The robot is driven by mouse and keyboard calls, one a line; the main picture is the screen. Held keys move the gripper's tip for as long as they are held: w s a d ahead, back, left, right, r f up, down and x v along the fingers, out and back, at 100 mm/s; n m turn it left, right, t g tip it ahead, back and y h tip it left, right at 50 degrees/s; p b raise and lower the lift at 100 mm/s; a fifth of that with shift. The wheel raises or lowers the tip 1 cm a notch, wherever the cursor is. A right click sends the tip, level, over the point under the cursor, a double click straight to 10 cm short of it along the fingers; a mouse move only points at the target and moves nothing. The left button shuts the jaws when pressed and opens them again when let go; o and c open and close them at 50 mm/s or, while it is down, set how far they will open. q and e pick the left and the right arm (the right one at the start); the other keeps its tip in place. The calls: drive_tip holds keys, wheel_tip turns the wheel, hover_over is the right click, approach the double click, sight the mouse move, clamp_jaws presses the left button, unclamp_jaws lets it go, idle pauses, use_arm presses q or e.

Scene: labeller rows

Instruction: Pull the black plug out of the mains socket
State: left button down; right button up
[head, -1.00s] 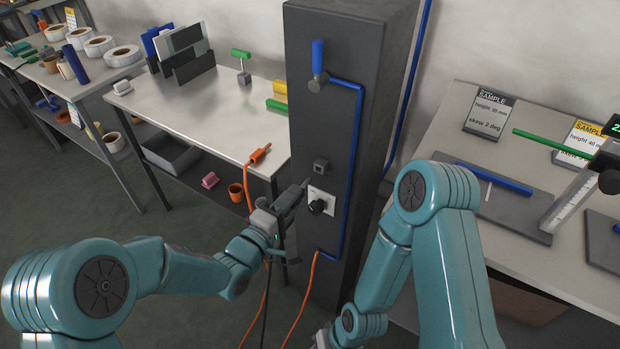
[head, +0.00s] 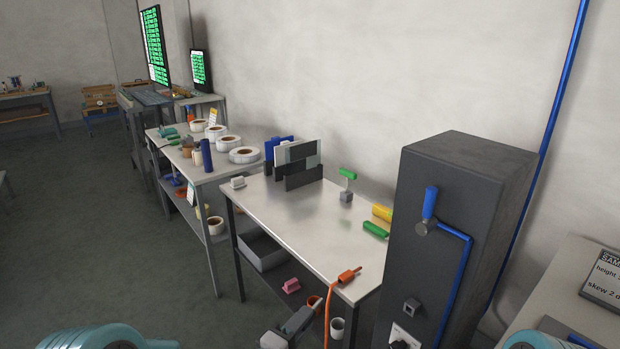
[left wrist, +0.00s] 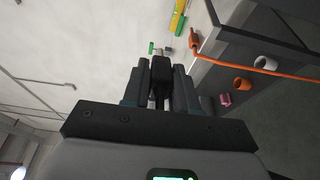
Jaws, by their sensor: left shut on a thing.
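My left gripper (head: 297,323) shows at the bottom edge of the head view, in front of the bench and left of the dark pillar. In the left wrist view its two dark fingers are shut on a black piece, the black plug (left wrist: 161,78). The plug's pins and cable are not clear there. The mains socket (head: 402,336) is a white plate low on the pillar's front, cut off by the bottom edge, with a dark round part on it. The gripper is apart from the socket, to its left. My right gripper is out of view.
The dark pillar (head: 455,200) carries a blue handle (head: 429,203) and blue pipe. An orange plug (head: 349,275) with an orange cable lies at the bench's (head: 290,215) near edge. A grey bin (head: 263,249) and cups stand below. Floor at left is clear.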

use_arm(q)
drive_tip(key=s+a+n+t+y, duration=0.3)
drive_tip(key=a+n+y, duration=0.4)
drive_tip(key=a, duration=0.9)
drive_tip(key=s+a+r+y, duration=0.2)
drive_tip(key=s+r+y, duration=0.1)
drive_tip(key=s, duration=0.2)
drive_tip(key=shift+s+a+p, duration=0.15)
drive_tip(key=shift+p, duration=0.15)
